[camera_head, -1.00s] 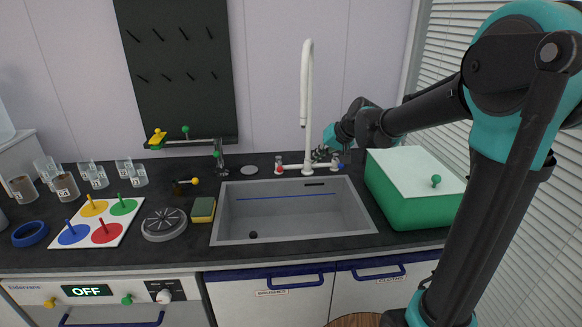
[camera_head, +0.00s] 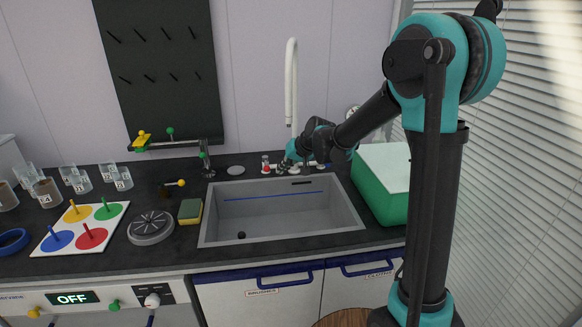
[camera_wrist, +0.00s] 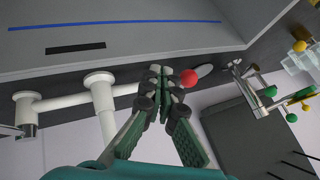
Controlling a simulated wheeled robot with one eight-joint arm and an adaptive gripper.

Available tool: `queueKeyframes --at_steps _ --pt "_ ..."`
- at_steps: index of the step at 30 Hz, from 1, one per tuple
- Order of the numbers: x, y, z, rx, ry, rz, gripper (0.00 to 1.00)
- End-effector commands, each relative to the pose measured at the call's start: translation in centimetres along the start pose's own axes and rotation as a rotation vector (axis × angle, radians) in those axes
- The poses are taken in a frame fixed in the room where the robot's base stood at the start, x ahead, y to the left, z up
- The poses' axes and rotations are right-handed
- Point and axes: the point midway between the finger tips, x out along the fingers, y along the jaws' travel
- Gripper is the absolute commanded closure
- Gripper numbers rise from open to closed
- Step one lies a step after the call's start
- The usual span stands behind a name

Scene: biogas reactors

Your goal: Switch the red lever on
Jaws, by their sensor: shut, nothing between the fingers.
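The red lever (camera_head: 265,164) is a small red-topped handle at the left end of the white tap (camera_head: 291,90) behind the sink. In the wrist view its red ball (camera_wrist: 188,77) shows just right of my fingertips. My gripper (camera_head: 281,168) is in front of the tap's base, just right of the red lever. In the wrist view my gripper (camera_wrist: 163,80) is shut and empty, its fingertips very close to the red ball. I cannot tell whether they touch it. The lower part of the lever is partly hidden behind the fingers.
The sink basin (camera_head: 222,235) lies in front of the tap. A green box (camera_head: 378,195) with a pale lid stands to its right. A sponge (camera_head: 190,211), a grey round drain piece (camera_head: 151,227) and a board with coloured discs (camera_head: 112,224) lie left. A peg rack (camera_head: 165,75) hangs behind.

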Motion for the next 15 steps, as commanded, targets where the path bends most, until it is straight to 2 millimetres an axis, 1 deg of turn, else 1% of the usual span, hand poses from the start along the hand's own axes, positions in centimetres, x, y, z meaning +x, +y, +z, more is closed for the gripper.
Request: queueKeyframes --at_steps 3,6,15 --pt "0.4 -1.1 -0.2 0.0 0.001 0.0 1.0" --pt "0.6 -1.6 -0.2 0.0 0.001 0.0 1.0" --pt "0.6 -1.7 -0.2 0.002 0.001 0.0 1.0"
